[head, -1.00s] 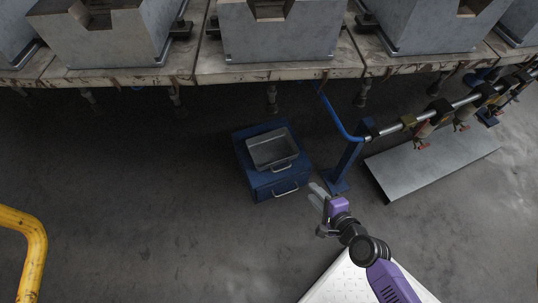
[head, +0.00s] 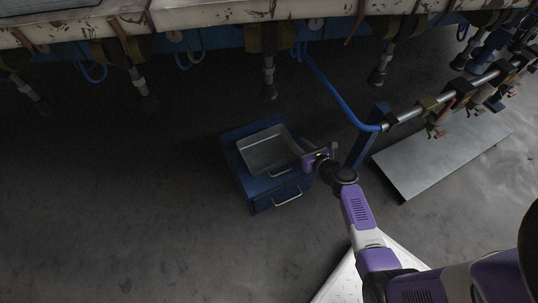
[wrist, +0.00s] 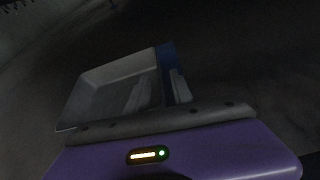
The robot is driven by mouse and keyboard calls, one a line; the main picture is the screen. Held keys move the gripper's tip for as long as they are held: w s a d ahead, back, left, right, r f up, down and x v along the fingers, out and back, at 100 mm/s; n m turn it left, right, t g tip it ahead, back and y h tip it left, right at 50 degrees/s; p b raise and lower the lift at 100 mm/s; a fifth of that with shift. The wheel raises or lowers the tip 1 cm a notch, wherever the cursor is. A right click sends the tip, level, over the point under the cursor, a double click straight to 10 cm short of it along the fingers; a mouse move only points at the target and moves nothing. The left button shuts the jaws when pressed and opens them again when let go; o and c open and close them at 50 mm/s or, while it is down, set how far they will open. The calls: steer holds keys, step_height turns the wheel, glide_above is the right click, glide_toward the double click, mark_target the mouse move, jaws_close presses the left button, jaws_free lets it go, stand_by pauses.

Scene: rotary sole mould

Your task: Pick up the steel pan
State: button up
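The steel pan (head: 264,155) is a shallow grey rectangular tray, empty, resting on top of a blue cabinet (head: 252,188). A small handle shows at its front side. My gripper (head: 314,149) is at the pan's right end, close to the rim. In the wrist view the pan (wrist: 98,88) fills the left middle. The two fingers (wrist: 159,92) stand apart there, one over the pan and the other against the blue cabinet top. The gripper looks open. Whether a finger touches the rim cannot be told.
A blue post (head: 364,146) with a metal rail stands right of my gripper. A grey plate (head: 440,158) lies on the floor at right. A worn bench (head: 210,28) with hanging fittings runs above. The floor at left is clear.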

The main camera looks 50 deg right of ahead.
mark_target(292, 138)
steer(key=b+x, duration=0.2)
steer(key=x, duration=0.2)
steer(key=shift+w+f, duration=0.1)
steer(key=shift+w, duration=0.25)
jaws_close()
stand_by(1.1)
